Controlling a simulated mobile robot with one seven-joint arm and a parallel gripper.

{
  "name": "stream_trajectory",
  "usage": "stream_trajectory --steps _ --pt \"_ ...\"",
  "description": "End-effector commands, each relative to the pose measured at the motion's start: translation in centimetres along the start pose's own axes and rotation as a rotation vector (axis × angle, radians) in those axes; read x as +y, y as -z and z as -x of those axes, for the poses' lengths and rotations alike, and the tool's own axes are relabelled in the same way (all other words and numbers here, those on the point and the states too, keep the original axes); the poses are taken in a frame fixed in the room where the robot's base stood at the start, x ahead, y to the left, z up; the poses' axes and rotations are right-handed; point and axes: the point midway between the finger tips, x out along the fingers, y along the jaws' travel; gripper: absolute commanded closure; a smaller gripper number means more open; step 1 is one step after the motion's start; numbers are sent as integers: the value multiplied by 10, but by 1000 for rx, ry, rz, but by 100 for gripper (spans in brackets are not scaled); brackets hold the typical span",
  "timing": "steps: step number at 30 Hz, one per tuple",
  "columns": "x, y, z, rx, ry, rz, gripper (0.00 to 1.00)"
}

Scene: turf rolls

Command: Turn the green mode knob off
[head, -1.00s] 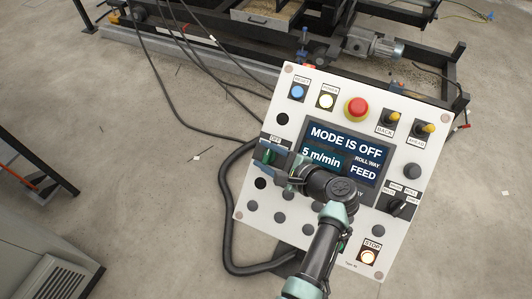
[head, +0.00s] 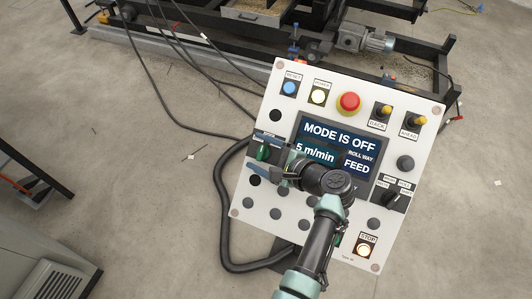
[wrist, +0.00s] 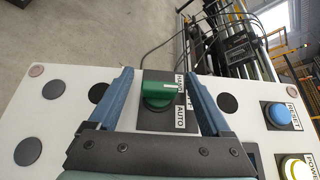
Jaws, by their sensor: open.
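The green mode knob (head: 263,153) is at the left side of the white control panel, and its screen (head: 337,146) reads "MODE IS OFF". In the wrist view the green knob (wrist: 159,90) has its white mark pointing right, towards the label strip between HAND and AUTO. The middle label is mostly hidden by a finger. My gripper (wrist: 157,74) is open, with one blue finger on each side of the knob and visible gaps between. It holds nothing.
The panel carries a red emergency button (head: 348,103), a blue RESET button (head: 289,88), a lit POWER button (head: 318,97), a black selector (head: 394,198) and a lit STOP button (head: 364,250). A black cable hangs at the panel's left. Machine frames stand behind.

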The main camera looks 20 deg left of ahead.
Motion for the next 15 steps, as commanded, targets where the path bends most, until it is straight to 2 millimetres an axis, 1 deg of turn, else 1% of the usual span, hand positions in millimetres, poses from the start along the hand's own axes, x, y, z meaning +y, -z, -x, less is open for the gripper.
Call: stream_trajectory --steps 2,5,15 --pt "0 0 6 1 2 0 18" --pt "-1 1 21 3 3 0 18" --pt "0 1 95 4 4 0 18"
